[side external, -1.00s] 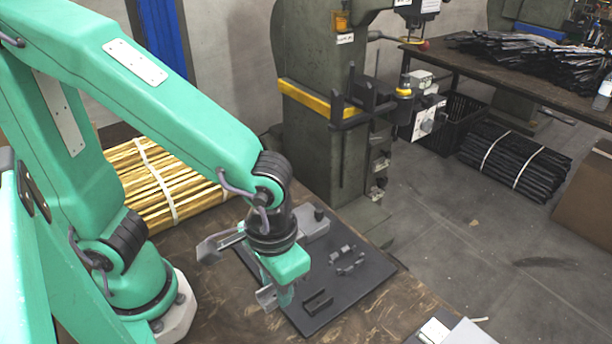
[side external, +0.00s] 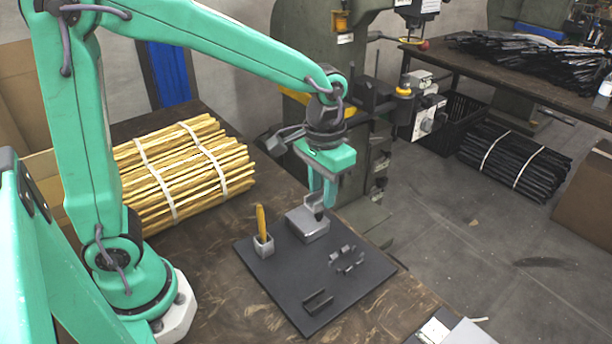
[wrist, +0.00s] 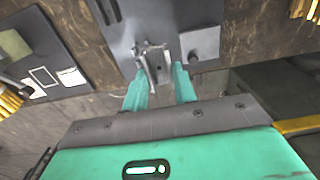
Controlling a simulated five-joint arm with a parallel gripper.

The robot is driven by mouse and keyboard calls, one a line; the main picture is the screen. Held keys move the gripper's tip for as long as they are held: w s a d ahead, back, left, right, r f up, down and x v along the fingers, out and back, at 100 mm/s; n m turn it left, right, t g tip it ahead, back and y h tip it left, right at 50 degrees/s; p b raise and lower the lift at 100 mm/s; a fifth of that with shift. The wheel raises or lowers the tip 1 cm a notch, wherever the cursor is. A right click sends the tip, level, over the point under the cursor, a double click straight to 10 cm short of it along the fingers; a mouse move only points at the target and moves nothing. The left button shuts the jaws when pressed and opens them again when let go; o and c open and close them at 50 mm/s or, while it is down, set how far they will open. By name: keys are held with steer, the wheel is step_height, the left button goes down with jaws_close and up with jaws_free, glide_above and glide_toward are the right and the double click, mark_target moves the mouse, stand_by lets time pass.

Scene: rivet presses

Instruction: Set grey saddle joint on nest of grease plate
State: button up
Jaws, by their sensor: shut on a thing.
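The dark grease plate (side external: 285,273) lies flat on the brown bench. Its nest (side external: 347,258), a ring of small upright dark grey clips, stands on its right half. My gripper (side external: 322,205) is above the plate's far part, beside and over a grey box with a dark knob (side external: 307,226).
A grey cup with a yellow-handled brush (side external: 263,242) stands at the plate's left edge, a black channel piece (side external: 318,302) at its near end. A bundle of yellow rods (side external: 180,170) lies left. The green press (side external: 330,150) rises behind the plate.

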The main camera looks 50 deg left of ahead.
steer(key=w+a+r, duration=0.2)
steer(key=w+a, duration=0.4)
steer(key=a, duration=0.3)
steer(key=s+d+f, duration=0.3)
steer(key=s+d, duration=0.3)
steer(key=d, duration=0.5)
steer(key=s+d+f, duration=0.3)
steer(key=s+d, duration=0.2)
steer(key=d, duration=0.5)
glide_above(348, 261)
step_height(348, 261, down, 7)
steer(key=shift+f, duration=0.2)
steer(key=shift+f, duration=0.1)
steer(key=shift+f, duration=1.95)
